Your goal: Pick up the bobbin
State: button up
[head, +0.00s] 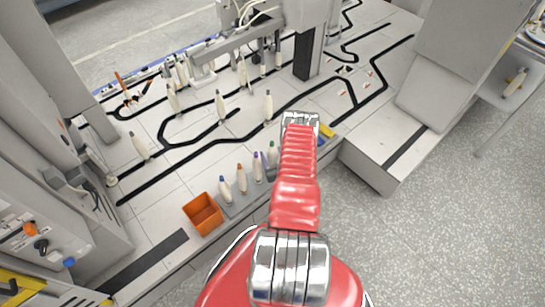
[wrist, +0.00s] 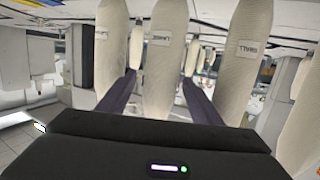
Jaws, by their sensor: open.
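In the wrist view, a cream bobbin (wrist: 165,55) with a small printed label stands between the two dark fingers of my open gripper (wrist: 160,80). I cannot tell whether either finger touches it. Another cream bobbin (wrist: 110,45) is on the left and one (wrist: 246,55) is on the right, both close to the fingers. My red arm hides the gripper fingers there.
An orange open box (head: 203,214) sits left of the row. More upright bobbins, such as one (head: 221,107) and one (head: 268,106), stand on the white, black-tracked table (head: 190,135) behind. A grey machine (head: 450,60) stands at the right. The floor at the lower right is clear.

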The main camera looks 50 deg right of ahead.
jog(key=shift+c, duration=0.4)
jog(key=c, duration=1.1)
jog(key=shift+c, duration=0.2)
notch_tip(320, 180, up, 18)
dwell(0.4)
dwell(0.8)
